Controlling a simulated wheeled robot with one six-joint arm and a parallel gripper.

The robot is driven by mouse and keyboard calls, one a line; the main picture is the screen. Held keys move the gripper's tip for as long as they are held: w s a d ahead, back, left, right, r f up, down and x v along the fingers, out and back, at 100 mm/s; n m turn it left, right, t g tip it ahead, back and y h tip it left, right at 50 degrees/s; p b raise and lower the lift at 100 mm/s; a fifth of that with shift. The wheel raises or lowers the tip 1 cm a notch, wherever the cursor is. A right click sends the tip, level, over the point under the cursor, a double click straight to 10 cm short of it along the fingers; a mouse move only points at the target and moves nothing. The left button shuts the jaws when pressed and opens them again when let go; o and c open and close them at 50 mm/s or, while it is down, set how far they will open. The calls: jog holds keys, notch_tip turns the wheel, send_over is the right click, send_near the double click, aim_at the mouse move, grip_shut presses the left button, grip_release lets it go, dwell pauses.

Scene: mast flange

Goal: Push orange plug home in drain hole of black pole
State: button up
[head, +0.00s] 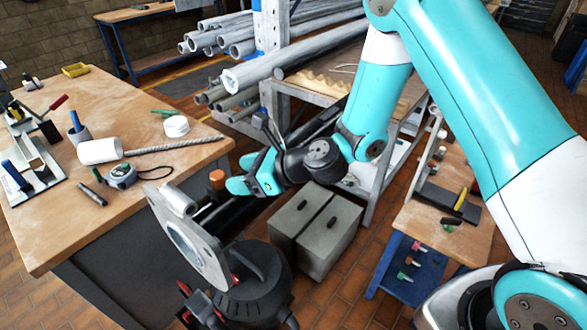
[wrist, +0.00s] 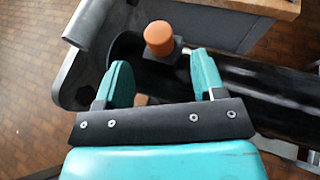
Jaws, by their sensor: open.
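The orange plug (head: 217,178) stands up out of the black pole, close to the pole's flanged end. In the wrist view the plug (wrist: 159,38) shows its round top and some of its side above the black pole (wrist: 250,88). How deep it sits in the drain hole cannot be told, as the hole is hidden. My gripper (head: 245,182) is just right of the plug in the head view. In the wrist view my gripper (wrist: 160,60) has its two teal fingers spread, with nothing between them. The plug appears just beyond the fingertips, apart from them.
A grey flange plate (head: 186,240) caps the pole's near end, above a dark round canister (head: 252,285). A wooden workbench (head: 130,190) with tools stands left. Grey boxes (head: 315,230) stand below right, and a pipe rack (head: 240,60) behind.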

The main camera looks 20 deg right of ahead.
jog(key=v, duration=1.2)
jog(key=shift+s+d, duration=0.2)
jog(key=shift+d, duration=0.1)
jog(key=shift+r, duration=0.15)
jog(key=s+r+n+g+h, duration=0.3)
jog(key=s+n, duration=0.6)
jog(key=n, duration=0.6)
jog(key=s+r+n+g+h, duration=0.4)
jog(key=s+r+n, duration=0.3)
jog(key=n, duration=0.9)
jog(key=shift+s+a, duration=0.2)
jog(key=shift+s, duration=0.95)
jog(key=shift+r, duration=0.1)
